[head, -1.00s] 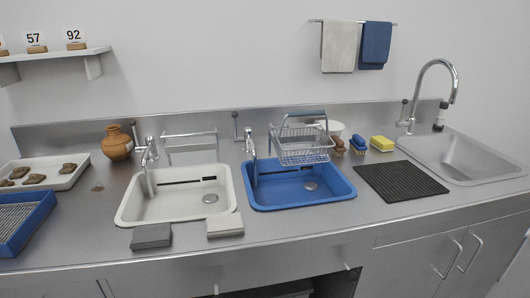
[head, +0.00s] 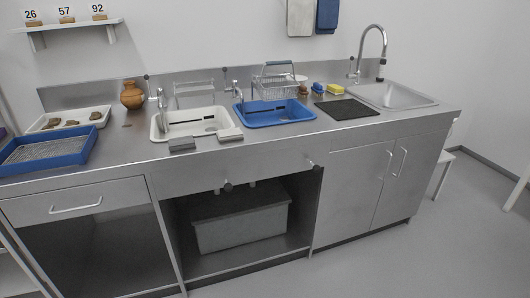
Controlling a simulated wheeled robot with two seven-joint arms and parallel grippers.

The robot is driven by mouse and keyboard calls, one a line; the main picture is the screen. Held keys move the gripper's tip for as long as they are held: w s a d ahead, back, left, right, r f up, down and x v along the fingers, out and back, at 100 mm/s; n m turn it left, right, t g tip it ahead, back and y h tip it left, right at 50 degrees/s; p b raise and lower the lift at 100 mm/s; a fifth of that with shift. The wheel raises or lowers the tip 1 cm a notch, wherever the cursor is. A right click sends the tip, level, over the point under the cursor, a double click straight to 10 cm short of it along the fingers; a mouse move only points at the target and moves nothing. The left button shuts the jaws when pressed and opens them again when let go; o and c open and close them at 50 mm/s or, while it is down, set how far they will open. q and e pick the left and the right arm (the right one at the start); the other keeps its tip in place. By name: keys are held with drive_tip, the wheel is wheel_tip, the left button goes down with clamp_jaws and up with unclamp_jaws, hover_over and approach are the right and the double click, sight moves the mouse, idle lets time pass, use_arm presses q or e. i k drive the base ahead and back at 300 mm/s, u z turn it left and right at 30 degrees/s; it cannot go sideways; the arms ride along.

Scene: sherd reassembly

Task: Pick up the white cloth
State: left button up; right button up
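A pale folded cloth or pad (head: 230,134) lies flat at the front edge of the steel counter, in front of the white basin. A darker grey one (head: 182,144) lies just left of it. A whitish towel (head: 300,16) hangs on the wall at the top, cut off by the picture edge, beside a blue towel (head: 327,14). I cannot tell for certain which pale piece is the white cloth. Neither of my grippers is in view.

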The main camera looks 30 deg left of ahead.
sight(231, 134)
drive_tip(key=u, duration=0.75)
drive_tip(key=i, duration=0.5)
drive_tip(key=u, duration=0.5)
